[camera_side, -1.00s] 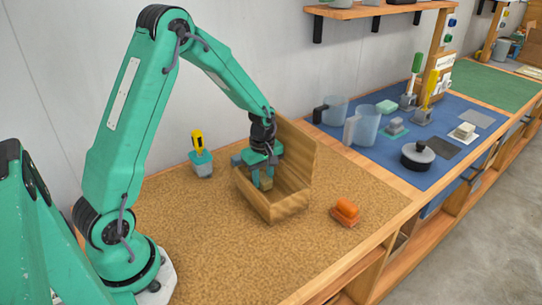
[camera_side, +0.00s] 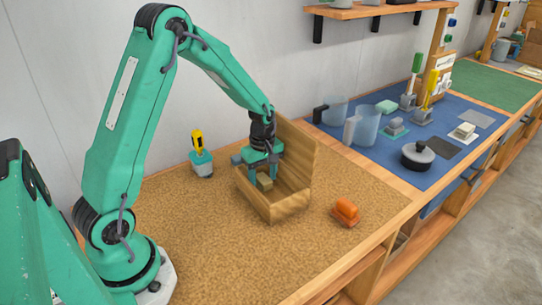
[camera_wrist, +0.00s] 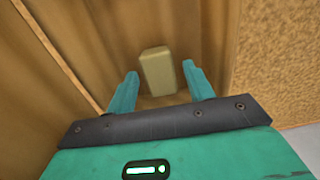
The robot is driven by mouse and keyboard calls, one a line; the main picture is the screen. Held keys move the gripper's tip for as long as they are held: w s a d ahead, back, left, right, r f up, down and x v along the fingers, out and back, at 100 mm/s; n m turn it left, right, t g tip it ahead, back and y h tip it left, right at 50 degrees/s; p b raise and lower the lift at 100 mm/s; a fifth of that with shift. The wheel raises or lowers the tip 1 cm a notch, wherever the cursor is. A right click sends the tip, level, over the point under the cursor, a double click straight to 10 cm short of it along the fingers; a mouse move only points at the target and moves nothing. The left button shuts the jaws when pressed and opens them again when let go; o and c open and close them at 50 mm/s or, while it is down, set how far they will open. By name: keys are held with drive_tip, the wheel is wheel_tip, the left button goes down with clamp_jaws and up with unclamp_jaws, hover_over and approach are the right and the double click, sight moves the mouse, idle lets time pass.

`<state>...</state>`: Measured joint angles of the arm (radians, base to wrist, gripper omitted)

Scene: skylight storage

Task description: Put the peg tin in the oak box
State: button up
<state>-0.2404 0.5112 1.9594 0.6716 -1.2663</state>
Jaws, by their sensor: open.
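The peg tin, a small tan block (camera_side: 264,182), sits inside the oak box (camera_side: 289,206), a wooden box with a high back wall and low front. In the wrist view the block (camera_wrist: 157,73) stands between my two teal fingers, with a gap on each side. My gripper (camera_side: 262,172) is open and reaches down into the box around the block. In the wrist view my gripper (camera_wrist: 160,74) shows its fingers spread. The block's lower end is partly hidden in the side view, and I cannot tell exactly how it rests.
An orange object (camera_side: 345,211) lies right of the box. A teal-and-grey holder with a yellow-handled tool (camera_side: 201,162) stands left of it. A blue mat (camera_side: 362,165) with jugs and a dark pot (camera_side: 417,157) is further right. The cork surface in front is clear.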

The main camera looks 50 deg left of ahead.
sight(263, 178)
wheel_tip(263, 178, up, 12)
drive_tip(key=shift+f, duration=0.25)
idle(0.3)
idle(0.5)
drive_tip(key=s+d+r+m+t, duration=0.2)
drive_tip(key=s+d+r+m, duration=0.3)
drive_tip(key=s+m, duration=0.3)
drive_tip(key=s+d+r+m+t, duration=0.3)
drive_tip(key=s+d+r+m, duration=0.2)
drive_tip(key=s+m, duration=0.4)
drive_tip(key=shift+s+r+t, duration=0.3)
drive_tip(key=shift+s+r, duration=0.25)
drive_tip(key=shift+s, duration=0.45)
